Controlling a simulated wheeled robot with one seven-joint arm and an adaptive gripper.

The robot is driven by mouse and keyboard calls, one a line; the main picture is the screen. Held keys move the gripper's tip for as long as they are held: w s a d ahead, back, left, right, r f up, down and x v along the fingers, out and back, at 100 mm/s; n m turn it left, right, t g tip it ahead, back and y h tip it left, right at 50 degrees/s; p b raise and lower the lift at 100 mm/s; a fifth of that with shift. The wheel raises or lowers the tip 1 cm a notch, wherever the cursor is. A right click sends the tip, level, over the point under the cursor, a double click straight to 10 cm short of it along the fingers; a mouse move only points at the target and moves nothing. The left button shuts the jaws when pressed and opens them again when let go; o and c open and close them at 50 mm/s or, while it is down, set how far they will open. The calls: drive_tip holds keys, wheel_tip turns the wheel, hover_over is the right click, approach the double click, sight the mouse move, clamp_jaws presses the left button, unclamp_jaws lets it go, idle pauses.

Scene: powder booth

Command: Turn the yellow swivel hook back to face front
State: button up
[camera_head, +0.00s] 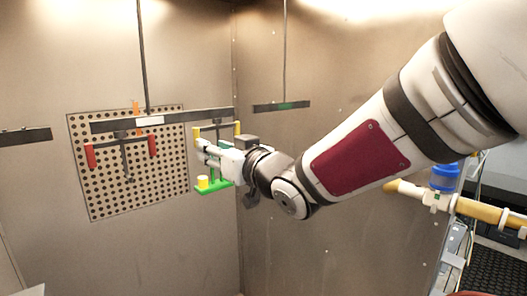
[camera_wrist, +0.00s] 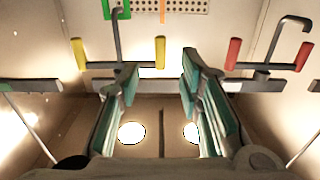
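The yellow swivel hook has a dark crossbar with two yellow ends, and hangs from the right part of the dark bar; its right yellow end (camera_head: 237,129) shows in the head view. In the wrist view both yellow ends show, one at left (camera_wrist: 79,54) and one near the middle (camera_wrist: 160,52). A green piece (camera_head: 214,188) with a yellow cylinder hangs below it. My gripper (camera_wrist: 158,76) is open; the middle yellow end appears between its fingertips, with gaps on both sides. In the head view my gripper (camera_head: 204,152) partly covers the hook. Contact cannot be told.
A red-ended hook (camera_head: 122,150) hangs left on the same dark bar (camera_head: 105,127), before a perforated panel (camera_head: 82,190). Another bar with a green mark (camera_head: 283,106) hangs at right. Metal booth walls surround them. A yellow pipe with blue part (camera_head: 444,177) is at right.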

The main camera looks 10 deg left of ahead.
drive_tip(key=b+x, duration=0.3)
drive_tip(key=x, duration=0.6)
drive_tip(key=shift+w, duration=0.1)
drive_tip(key=c, duration=0.7)
